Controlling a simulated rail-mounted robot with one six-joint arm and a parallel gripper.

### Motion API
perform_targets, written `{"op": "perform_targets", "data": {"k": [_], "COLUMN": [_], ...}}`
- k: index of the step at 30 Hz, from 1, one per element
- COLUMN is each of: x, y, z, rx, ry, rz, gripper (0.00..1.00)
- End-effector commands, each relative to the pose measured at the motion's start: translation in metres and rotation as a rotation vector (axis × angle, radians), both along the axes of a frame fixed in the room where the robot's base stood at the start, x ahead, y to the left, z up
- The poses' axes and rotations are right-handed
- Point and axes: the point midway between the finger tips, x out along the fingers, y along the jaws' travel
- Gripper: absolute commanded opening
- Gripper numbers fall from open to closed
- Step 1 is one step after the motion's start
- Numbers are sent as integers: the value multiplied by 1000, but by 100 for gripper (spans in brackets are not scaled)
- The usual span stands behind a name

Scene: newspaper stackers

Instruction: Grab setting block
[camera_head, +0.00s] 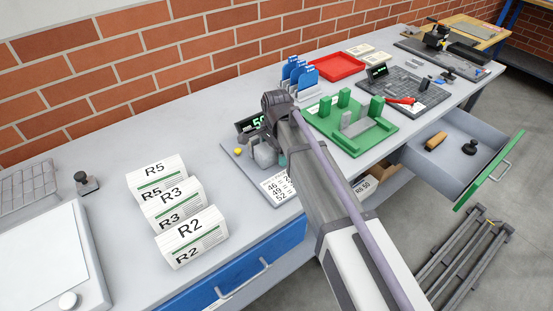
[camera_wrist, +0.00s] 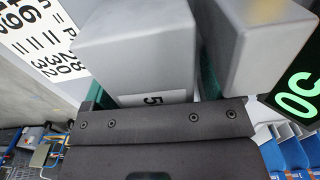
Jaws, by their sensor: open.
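In the wrist view a grey block with a white label reading "5" (camera_wrist: 135,45) stands in front of my gripper (camera_wrist: 152,90). The teal fingers are open, one at each side of this block. Whether they touch it I cannot tell. A second grey block (camera_wrist: 258,45) stands close by on the right, beyond the right finger. In the head view a grey block (camera_head: 264,155) shows on the setting station (camera_head: 238,165), partly behind my arm. My gripper is mostly hidden there by the arm.
The green-lit display (camera_wrist: 300,92) is close on the right in the wrist view. A number sheet (camera_head: 277,187) lies in front of the block. Paper stacks R5, R3 and R2 (camera_head: 190,237) stand left. A green fixture (camera_head: 350,125) is on the right, above an open drawer (camera_head: 450,155).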

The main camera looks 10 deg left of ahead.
Motion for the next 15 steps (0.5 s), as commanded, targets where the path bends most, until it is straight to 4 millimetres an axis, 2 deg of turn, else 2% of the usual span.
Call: {"op": "perform_targets", "data": {"k": [6,15], "x": [0,0], "y": [0,0], "z": [0,0], "rx": [0,0], "ry": [0,0], "rz": [0,0], "gripper": [82,53]}}
